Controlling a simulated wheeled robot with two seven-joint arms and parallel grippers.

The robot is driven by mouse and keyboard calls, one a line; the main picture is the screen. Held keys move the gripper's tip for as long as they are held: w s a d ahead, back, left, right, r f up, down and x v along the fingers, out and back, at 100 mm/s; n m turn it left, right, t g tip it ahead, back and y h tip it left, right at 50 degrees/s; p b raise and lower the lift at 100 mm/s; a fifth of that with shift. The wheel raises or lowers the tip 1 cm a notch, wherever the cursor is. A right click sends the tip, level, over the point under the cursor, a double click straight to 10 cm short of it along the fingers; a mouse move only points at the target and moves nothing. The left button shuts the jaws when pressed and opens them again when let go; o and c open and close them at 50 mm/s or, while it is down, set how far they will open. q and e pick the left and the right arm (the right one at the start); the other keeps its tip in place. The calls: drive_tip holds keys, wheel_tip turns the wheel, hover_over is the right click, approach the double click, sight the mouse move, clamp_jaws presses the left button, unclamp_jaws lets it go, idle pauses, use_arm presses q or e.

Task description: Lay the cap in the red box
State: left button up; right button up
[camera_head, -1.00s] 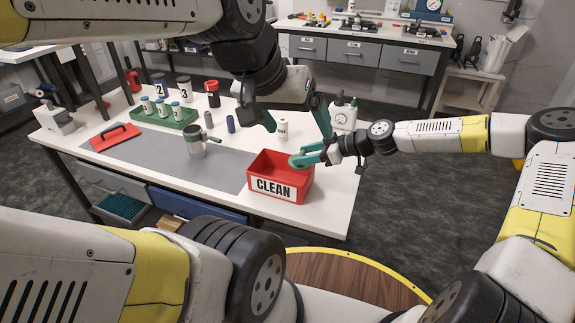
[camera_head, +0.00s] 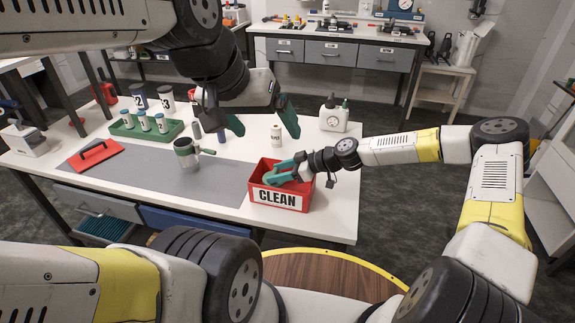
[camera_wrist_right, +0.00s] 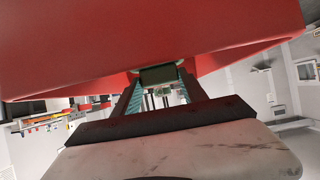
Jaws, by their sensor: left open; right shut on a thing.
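The red box (camera_head: 303,187), labelled CLEAN, stands near the front right corner of the white bench. My right gripper (camera_head: 272,179) reaches into its open top from the right, fingers pointing left and slightly down. It is shut on the cap, which is mostly hidden by the fingers and the box wall. In the right wrist view the cap (camera_wrist_right: 158,76) shows as a dark green-grey piece between the fingers, close to the red wall. I cannot tell whether it touches the box floor. My left gripper (camera_head: 264,129) is open and empty above the bench, behind the box.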

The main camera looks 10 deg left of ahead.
drive_tip(key=shift+f, duration=1.75)
drive_tip(key=shift+f, duration=0.1)
drive_tip(key=o, duration=1.3)
drive_tip(key=shift+o, duration=0.2)
drive_tip(key=v, duration=1.2)
